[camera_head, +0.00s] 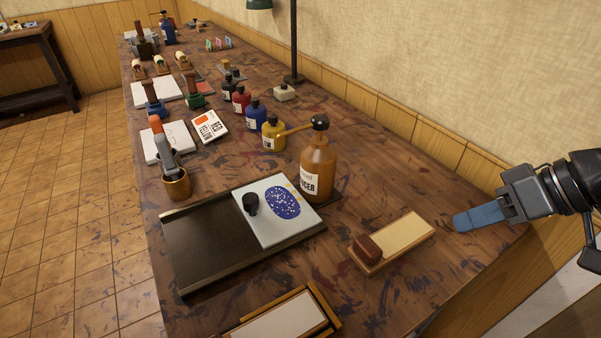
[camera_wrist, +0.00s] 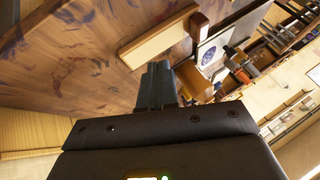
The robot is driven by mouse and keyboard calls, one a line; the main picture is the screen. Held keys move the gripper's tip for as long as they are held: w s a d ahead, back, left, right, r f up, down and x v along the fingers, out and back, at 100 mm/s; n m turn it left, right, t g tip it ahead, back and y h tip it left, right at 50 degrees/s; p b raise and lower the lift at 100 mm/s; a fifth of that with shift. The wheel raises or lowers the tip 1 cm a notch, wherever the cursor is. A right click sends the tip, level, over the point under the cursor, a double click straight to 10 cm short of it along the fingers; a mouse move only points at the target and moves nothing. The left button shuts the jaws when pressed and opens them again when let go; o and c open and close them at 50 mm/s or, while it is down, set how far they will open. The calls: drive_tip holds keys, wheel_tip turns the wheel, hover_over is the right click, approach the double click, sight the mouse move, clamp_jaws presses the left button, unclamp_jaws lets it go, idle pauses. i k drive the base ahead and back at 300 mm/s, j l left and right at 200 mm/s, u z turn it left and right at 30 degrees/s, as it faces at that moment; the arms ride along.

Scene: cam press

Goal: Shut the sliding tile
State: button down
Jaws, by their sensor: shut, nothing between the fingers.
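The sliding tile (camera_head: 276,229) is a pale square plate with a black knob (camera_head: 251,204) at its left side and a blue speckled oval on top. It sits at the right end of a dark framed tray (camera_head: 205,250), whose left part is bare and dark. The tile also shows in the wrist view (camera_wrist: 212,52), small and beyond my fingers. My gripper (camera_head: 456,222) is at the right over the table's edge, its blue fingers together and empty. In the wrist view the fingers (camera_wrist: 156,68) point toward the table. The gripper is well to the right of the tile and apart from it.
A wooden block (camera_head: 405,238) with a brown knob lies between my gripper and the tray. An amber bottle (camera_head: 318,170) stands at the tray's back right corner. A copper cup (camera_head: 177,184) with a handled tool stands behind the tray. A framed pad (camera_head: 280,322) lies in front.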

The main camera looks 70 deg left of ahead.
sight(273, 209)
drive_tip(key=k+j, duration=0.7)
drive_tip(key=j, duration=0.1)
